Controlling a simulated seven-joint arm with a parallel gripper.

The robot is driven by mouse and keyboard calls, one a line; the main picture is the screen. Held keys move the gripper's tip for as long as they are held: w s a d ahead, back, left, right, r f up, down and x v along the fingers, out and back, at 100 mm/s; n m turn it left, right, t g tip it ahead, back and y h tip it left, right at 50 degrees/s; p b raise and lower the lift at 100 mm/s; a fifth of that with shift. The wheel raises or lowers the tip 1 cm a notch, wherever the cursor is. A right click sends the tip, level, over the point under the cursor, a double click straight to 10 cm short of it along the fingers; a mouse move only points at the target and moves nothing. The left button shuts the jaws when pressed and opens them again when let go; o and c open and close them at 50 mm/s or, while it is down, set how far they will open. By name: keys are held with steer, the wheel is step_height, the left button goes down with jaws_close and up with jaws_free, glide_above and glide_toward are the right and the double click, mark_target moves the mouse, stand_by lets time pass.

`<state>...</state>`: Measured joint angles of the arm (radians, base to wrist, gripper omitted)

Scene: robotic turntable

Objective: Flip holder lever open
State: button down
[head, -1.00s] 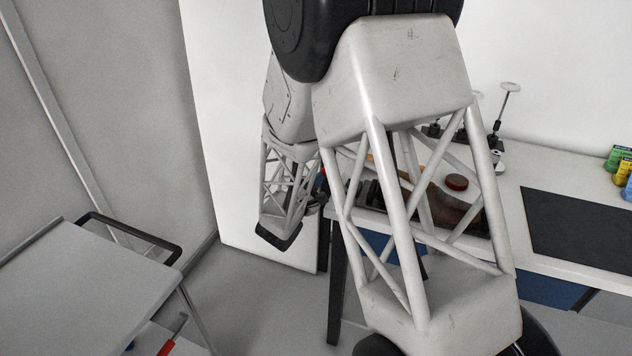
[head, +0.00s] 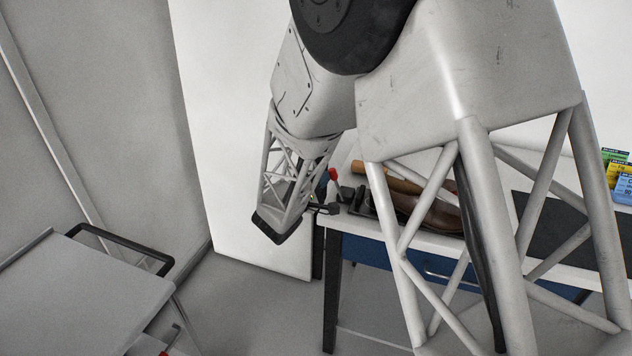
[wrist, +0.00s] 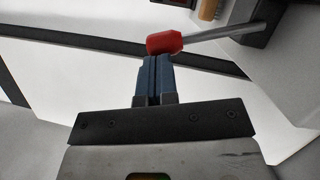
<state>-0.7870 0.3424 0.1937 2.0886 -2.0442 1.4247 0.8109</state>
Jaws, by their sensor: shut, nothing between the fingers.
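The lever shows in the wrist view as a light grey rod (wrist: 222,32) ending in a red knob (wrist: 164,43). The rod runs right to a dark grey holder block (wrist: 253,36) at the upper edge. My gripper (wrist: 154,62) has its blue fingers pressed together with nothing between them. The fingertips are right at the underside of the red knob in the picture; I cannot tell whether they touch it. In the head view a small red part, likely the knob (head: 333,174), shows by the table's left end, and my arm hides much around it.
The white table (head: 400,240) carries a brown rounded object (head: 430,213) and a black mat (head: 590,225). Coloured boxes (head: 618,180) stand at the right. A grey cart (head: 85,295) stands at the left, with open floor between it and the table.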

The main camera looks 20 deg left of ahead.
steer(key=shift+d+r+m+g, duration=0.25)
steer(key=shift+d+m, duration=0.35)
steer(key=shift+m, duration=0.1)
steer(key=shift+d+r+m+g, duration=0.2)
steer(key=shift+d+r+m, duration=0.05)
steer(key=shift+d+m, duration=0.4)
steer(key=shift+d+r+m+g, duration=0.25)
steer(key=shift+d+m, duration=0.3)
steer(key=shift+m, duration=0.2)
glide_toward(334, 176)
steer(key=s+a, duration=0.1)
steer(key=s, duration=0.1)
steer(key=s+a+r, duration=0.1)
steer(key=a, duration=0.1)
steer(key=shift+s+r, duration=0.15)
steer(key=shift+s, duration=0.25)
